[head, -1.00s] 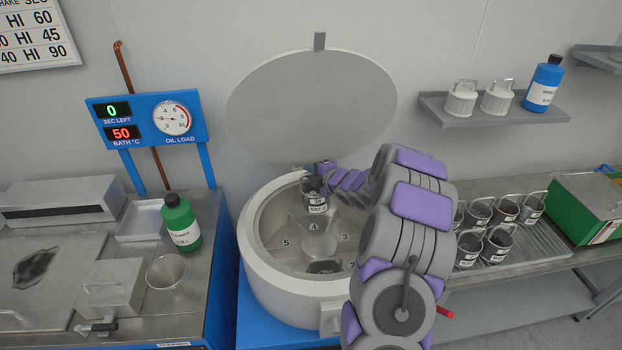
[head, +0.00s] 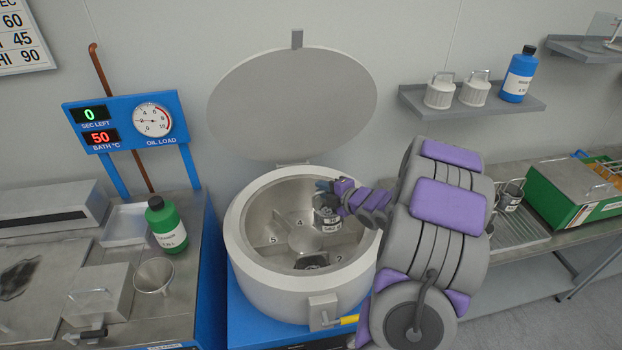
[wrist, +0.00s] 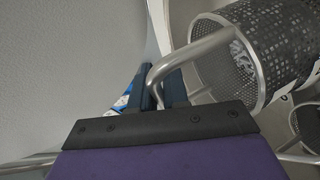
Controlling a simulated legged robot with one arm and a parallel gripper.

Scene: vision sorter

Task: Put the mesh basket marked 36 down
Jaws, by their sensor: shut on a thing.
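My gripper (head: 324,187) is inside the mouth of the open round centrifuge (head: 240,258). It is shut on the wire handle of a dark mesh basket (head: 327,218) with a white label; the number is too small to read. In the wrist view the fingers (wrist: 160,88) grip the bent metal handle, and the perforated basket (wrist: 285,45) hangs to the right. The basket is over the rotor, right of its hub. I cannot tell whether it touches the rotor. Another dark basket (head: 312,261) sits at the rotor's front.
The centrifuge's round lid (head: 292,105) stands open behind. At left are a green bottle (head: 166,226), a funnel (head: 154,274) and a gauge panel (head: 125,120). At right, a rack (head: 530,234) holds baskets beside a green box (head: 570,195). My arm hides part of the rack.

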